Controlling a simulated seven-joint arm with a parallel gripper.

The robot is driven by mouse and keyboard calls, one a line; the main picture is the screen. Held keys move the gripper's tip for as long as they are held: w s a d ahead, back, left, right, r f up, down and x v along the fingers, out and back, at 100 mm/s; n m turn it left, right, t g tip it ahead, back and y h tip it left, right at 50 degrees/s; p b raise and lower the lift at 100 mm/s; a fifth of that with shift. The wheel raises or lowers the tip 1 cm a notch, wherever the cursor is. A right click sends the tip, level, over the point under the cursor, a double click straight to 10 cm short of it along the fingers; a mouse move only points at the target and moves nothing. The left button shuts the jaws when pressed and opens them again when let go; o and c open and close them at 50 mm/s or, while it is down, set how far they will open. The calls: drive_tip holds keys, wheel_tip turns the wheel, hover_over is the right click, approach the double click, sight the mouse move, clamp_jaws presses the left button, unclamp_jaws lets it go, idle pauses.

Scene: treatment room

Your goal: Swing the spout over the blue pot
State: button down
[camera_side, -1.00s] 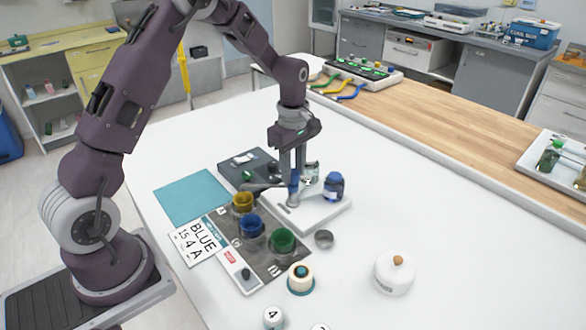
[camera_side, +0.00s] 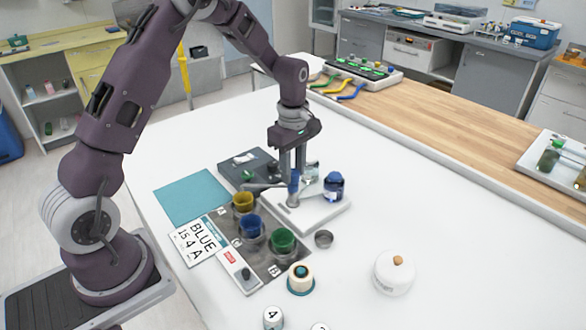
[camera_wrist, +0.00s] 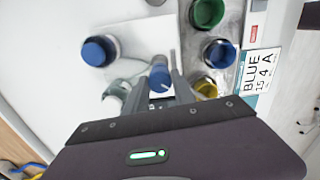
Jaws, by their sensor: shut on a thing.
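My gripper (camera_side: 294,182) is shut on the spout's blue knob (camera_wrist: 160,76), which shows between the fingers in the wrist view. The grey spout (camera_side: 264,187) reaches left from my fingers in the side view. Its end is near the back of the yellow pot (camera_side: 243,201); I cannot tell whether it is over that pot's opening. The blue pot (camera_side: 251,228) stands just in front of the yellow pot, and it also shows in the wrist view (camera_wrist: 219,54). The spout is mostly hidden in the wrist view.
The green pot (camera_side: 283,241) is beside the blue one on a grey board. A blue-lidded jar (camera_side: 334,186) stands right of my gripper. A "BLUE 154 A" card (camera_side: 200,240) lies left.

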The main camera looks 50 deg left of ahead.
idle(0.4)
drive_tip(key=n, duration=0.3)
drive_tip(key=shift+n, duration=2.3)
drive_tip(key=c, duration=1)
unclamp_jaws()
drive_tip(key=shift+c, duration=0.2)
wheel_tip(320, 180, up, 7)
drive_tip(key=shift+r, duration=0.1)
